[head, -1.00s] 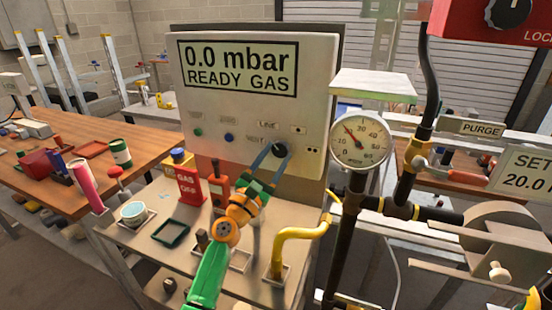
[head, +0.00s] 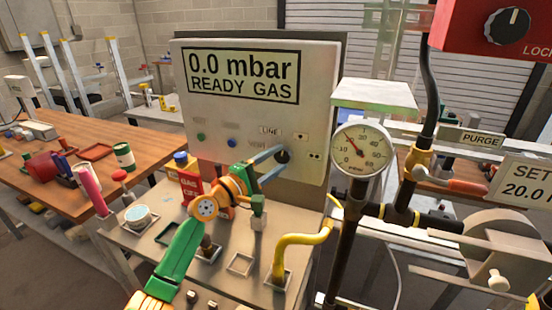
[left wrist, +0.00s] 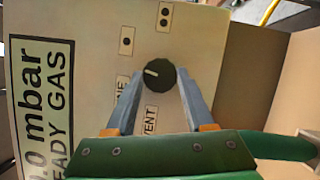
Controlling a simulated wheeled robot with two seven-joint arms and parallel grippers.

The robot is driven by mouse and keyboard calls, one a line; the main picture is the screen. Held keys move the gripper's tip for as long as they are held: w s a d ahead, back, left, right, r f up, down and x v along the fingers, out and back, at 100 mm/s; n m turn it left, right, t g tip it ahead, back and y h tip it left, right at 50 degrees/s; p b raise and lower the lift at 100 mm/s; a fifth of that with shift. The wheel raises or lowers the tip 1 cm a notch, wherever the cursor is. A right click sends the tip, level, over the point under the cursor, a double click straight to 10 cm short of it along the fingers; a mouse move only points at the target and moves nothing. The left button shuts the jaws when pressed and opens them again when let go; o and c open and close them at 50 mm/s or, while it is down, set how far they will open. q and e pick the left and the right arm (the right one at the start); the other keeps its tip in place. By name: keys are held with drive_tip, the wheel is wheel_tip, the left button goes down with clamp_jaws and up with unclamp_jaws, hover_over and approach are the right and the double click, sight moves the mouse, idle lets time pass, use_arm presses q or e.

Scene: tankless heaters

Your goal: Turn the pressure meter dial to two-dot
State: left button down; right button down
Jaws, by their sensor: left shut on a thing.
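The pressure meter (head: 318,90) is a pale upright panel reading "0.0 mbar READY GAS". Its black round dial (head: 283,156) sits low on the right, and shows in the left wrist view (left wrist: 160,76). There its white mark points left, between the LINE label and the one-dot label (left wrist: 126,41). The two-dot label (left wrist: 164,17) is above the dial there, and right of it in the head view (head: 315,156). My left gripper (head: 277,157) is shut on the dial, one blue-grey finger on each side. My right gripper is not in view.
A round gauge (head: 360,149) on a black pipe stands right of the panel. A yellow pipe (head: 300,239) rises from the bench below. Red and yellow containers (head: 188,182) stand left of my arm. A red box (head: 487,25) is at top right.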

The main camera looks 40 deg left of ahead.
use_arm(q)
drive_tip(key=m+p, duration=0.1)
drive_tip(key=r+m+g+p, duration=0.1)
drive_tip(key=m, duration=0.1)
drive_tip(key=shift+m+p, duration=0.3)
drive_tip(key=m+g+p, duration=0.1)
drive_tip(key=m+p, duration=0.1)
drive_tip(key=m+g+y+p, duration=0.1)
drive_tip(key=m+p, duration=0.1)
drive_tip(key=p, duration=0.1)
drive_tip(key=shift+r, duration=0.2)
drive_tip(key=shift+d+f+m+g+y+p, duration=0.15)
drive_tip(key=shift+m+g+y+p, duration=0.25)
drive_tip(key=shift+m+p, duration=0.9)
drive_tip(key=shift+f+n+p, duration=0.1)
drive_tip(key=shift+n+p, duration=0.2)
drive_tip(key=shift+p, duration=0.05)
drive_tip(key=shift+c, duration=1.3)
unclamp_jaws()
drive_tip(key=shift+w, duration=0.1)
drive_tip(key=b+v, duration=0.1)
drive_tip(key=v, duration=0.6)
